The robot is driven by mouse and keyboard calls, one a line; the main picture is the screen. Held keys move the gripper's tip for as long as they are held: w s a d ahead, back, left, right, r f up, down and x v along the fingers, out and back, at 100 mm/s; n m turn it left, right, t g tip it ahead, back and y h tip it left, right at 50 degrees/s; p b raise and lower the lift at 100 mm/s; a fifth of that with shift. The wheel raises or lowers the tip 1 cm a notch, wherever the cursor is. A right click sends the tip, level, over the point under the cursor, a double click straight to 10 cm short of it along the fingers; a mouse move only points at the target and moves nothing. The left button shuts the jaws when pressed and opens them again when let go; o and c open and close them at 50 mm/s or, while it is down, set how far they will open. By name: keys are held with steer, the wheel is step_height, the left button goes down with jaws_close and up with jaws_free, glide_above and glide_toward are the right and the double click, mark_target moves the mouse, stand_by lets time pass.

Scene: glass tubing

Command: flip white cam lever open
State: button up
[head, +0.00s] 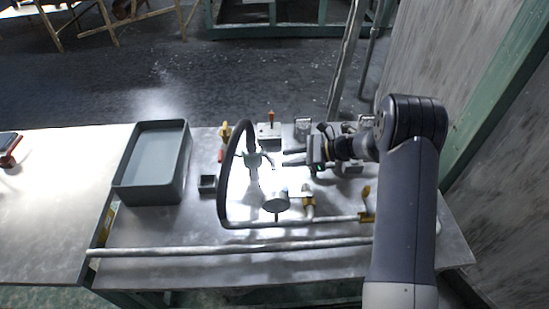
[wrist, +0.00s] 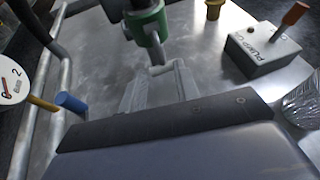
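A green coupling (wrist: 150,28) sits on the dark hose (wrist: 125,8) in the wrist view. A short pale lever (wrist: 157,69) sticks out from it toward me, with its end near my fingertips. In the head view the coupling (head: 253,160) stands inside the hose loop, with small arms at its sides. My gripper (wrist: 157,88) is open, its two grey fingers apart with the lever's end near the gap between them. I cannot tell whether they touch it. In the head view my gripper (head: 287,158) points left toward the coupling from its right.
A pump box (wrist: 262,50) with an orange toggle is at the right, near clear glass (wrist: 303,100). A round gauge (wrist: 12,82) and a blue handle (wrist: 71,103) are at the left. A grey-green tray (head: 155,160) stands left of the hose loop (head: 224,180). A pipe (head: 230,249) crosses the front.

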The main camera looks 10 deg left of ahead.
mark_target(269, 159)
steer(key=x, duration=0.5)
steer(key=shift+a+f, duration=0.1)
steer(key=shift+a, duration=0.2)
steer(key=shift+c, duration=0.4)
jaws_close()
